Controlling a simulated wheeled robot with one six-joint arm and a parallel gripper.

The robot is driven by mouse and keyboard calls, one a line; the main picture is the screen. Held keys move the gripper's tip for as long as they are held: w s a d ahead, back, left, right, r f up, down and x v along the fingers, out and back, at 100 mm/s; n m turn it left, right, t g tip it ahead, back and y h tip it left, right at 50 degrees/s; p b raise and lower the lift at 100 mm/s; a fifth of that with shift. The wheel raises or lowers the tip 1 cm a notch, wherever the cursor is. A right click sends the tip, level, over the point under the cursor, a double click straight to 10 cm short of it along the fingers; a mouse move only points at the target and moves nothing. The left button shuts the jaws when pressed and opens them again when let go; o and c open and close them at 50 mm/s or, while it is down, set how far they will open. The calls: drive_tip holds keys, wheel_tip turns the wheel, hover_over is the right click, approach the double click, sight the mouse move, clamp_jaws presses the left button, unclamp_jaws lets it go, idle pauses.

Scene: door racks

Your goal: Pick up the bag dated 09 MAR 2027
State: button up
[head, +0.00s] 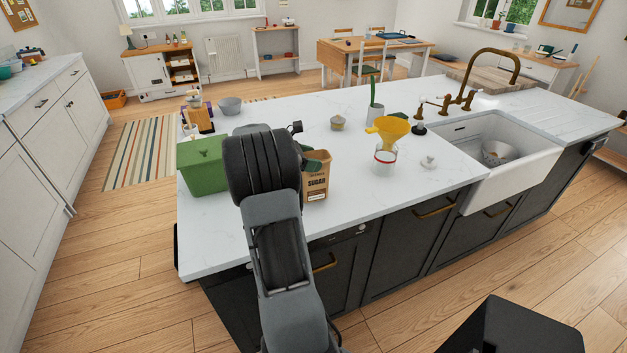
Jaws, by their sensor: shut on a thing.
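A brown paper bag marked SUGAR (316,182) stands upright on the white island top, just right of my arm. Its date is too small to read. My arm hides its left side. My gripper (309,164) is mostly hidden behind my own wrist; only a dark part shows at the bag's upper left. It is shut on the sugar bag. I cannot see how the fingers sit on it.
A green box (203,166) stands left of my arm. A jar (384,163) with a yellow funnel (389,129) stands right of the bag. Further right are a white sink (520,150) and a brass tap (490,62). The island's front strip (420,185) is clear.

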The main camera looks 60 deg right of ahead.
drive_tip(key=c, duration=0.6)
drive_tip(key=shift+c, duration=0.2)
drive_tip(key=shift+r, duration=0.1)
